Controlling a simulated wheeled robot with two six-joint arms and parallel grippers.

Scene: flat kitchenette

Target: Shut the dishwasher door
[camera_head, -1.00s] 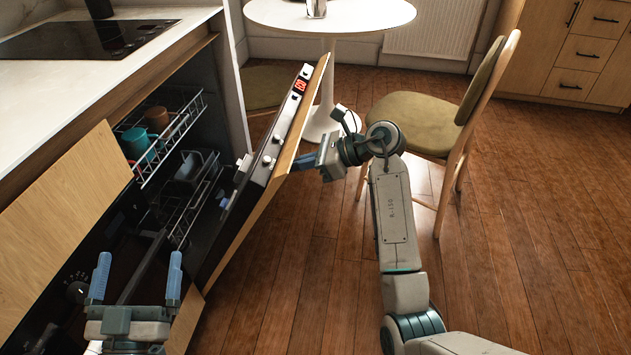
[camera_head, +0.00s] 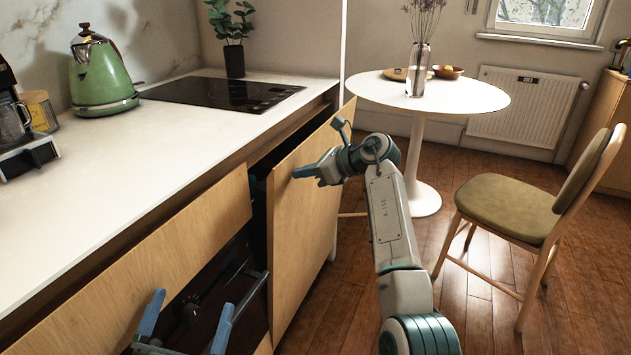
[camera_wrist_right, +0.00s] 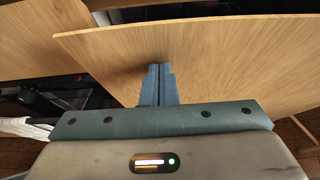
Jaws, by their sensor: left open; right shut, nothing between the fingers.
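The dishwasher door (camera_head: 304,215) is a light wood panel, nearly upright but still ajar, with a dark gap at its left side and top. My right gripper (camera_head: 294,173) is shut and empty, its fingertips at the door's outer face. In the right wrist view the door (camera_wrist_right: 225,60) fills much of the picture, and the shut fingers (camera_wrist_right: 158,70) point at its face near the upper edge. My left gripper (camera_head: 186,318) is open and empty at the bottom left, in front of the oven. The racks inside the dishwasher are hidden by the door.
The counter (camera_head: 110,155) holds a green kettle (camera_head: 102,75) and a black cooktop (camera_head: 222,92). A wood front (camera_head: 150,270) lies left of the door. A round white table (camera_head: 440,95) and a chair (camera_head: 515,210) stand to the right. Floor between them is clear.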

